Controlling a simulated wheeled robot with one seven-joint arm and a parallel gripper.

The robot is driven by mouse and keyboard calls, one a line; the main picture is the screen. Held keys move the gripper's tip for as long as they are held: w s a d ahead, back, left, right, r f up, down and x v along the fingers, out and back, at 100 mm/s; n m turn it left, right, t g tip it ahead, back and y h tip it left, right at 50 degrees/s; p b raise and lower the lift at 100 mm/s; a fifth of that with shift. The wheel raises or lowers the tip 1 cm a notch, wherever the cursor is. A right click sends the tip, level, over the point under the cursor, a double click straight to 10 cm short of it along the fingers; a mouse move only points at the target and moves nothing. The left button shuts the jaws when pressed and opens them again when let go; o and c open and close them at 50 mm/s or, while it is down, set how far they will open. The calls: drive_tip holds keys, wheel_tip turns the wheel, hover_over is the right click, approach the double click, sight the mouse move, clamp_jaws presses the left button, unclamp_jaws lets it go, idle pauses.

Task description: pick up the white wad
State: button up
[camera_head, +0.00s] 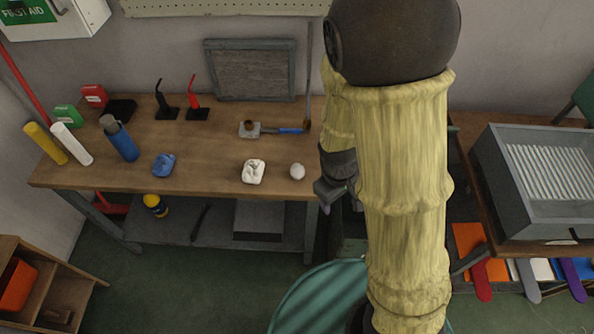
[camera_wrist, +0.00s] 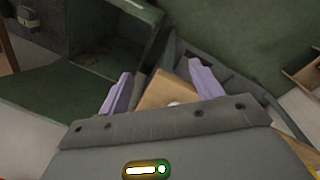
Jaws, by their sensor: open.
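The white wad (camera_head: 253,171) lies crumpled on the wooden workbench (camera_head: 215,182), near its front edge. A round white ball (camera_head: 297,171) sits to its right, apart from it. My gripper (camera_head: 332,192) hangs right of the bench's front corner, away from the wad; its fingers are hard to make out there. In the wrist view, my gripper (camera_wrist: 161,82) shows two spread lilac fingers with nothing gripped. A small pale spot shows low between them, too partly hidden to name.
A blue crumpled wad (camera_head: 164,165) and a blue bottle (camera_head: 120,139) stand left of the white wad. Behind it lies a tool with a blue handle (camera_head: 290,131). A grey bin (camera_head: 545,180) is on the right table. Bare bench surrounds the wad.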

wheel_tip(320, 180, down, 6)
drive_tip(key=a+n+h, duration=0.3)
drive_tip(key=n, duration=0.3)
drive_tip(key=n+t, duration=1)
drive_tip(key=n, duration=0.8)
approach(294, 171)
drive_tip(key=s+a, duration=0.1)
drive_tip(key=s+a+r, duration=0.1)
drive_tip(key=s, duration=0.1)
drive_tip(key=shift+h, duration=0.3)
drive_tip(key=p+x, duration=0.1)
drive_tip(key=x, duration=1.1)
drive_tip(key=shift+w+d+r, duration=0.1)
drive_tip(key=shift+w+r, duration=0.05)
